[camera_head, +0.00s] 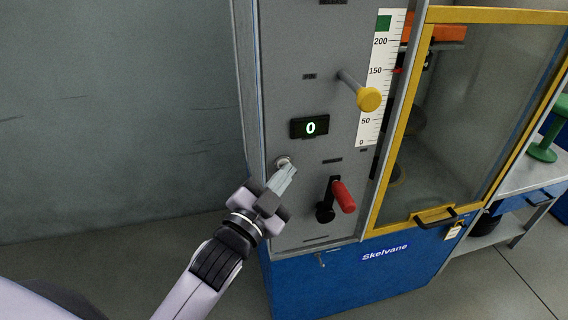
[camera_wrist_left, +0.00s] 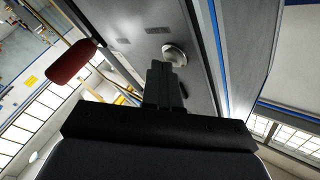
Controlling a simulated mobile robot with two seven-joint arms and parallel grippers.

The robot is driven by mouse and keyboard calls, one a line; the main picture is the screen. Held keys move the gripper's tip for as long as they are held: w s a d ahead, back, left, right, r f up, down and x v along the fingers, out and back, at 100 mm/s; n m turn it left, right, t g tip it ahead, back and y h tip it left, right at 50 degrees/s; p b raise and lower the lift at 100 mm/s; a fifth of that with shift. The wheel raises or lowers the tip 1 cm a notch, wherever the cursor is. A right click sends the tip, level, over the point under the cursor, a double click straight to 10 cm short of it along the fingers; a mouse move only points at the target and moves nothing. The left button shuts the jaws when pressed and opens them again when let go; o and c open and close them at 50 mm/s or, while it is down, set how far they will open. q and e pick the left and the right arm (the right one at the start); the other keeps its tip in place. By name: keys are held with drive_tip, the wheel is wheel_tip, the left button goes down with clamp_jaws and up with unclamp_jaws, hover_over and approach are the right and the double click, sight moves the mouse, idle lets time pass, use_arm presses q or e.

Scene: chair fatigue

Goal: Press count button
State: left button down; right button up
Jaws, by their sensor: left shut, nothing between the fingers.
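The count button is a round silvery knob (camera_head: 284,161) on the grey control panel, below the small display (camera_head: 310,127) that reads 0. My left gripper (camera_head: 291,170) is shut and empty, its fingertips at the lower right edge of the button in the head view. In the left wrist view the button (camera_wrist_left: 175,54) shows just beyond the tips of my shut fingers (camera_wrist_left: 160,66). I cannot tell whether the tips touch it. The right gripper is not in view.
A red-handled lever (camera_head: 343,197) sits right of my gripper, and a yellow knob (camera_head: 369,99) sticks out higher up. A yellow-framed clear door (camera_head: 470,110) is at the right. A green stool (camera_head: 543,152) stands on a bench. The floor and wall at left are clear.

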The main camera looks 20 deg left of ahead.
use_arm(q)
drive_tip(key=shift+s+d, duration=0.35)
drive_tip(key=shift+s, duration=0.2)
drive_tip(key=shift+s, duration=0.1)
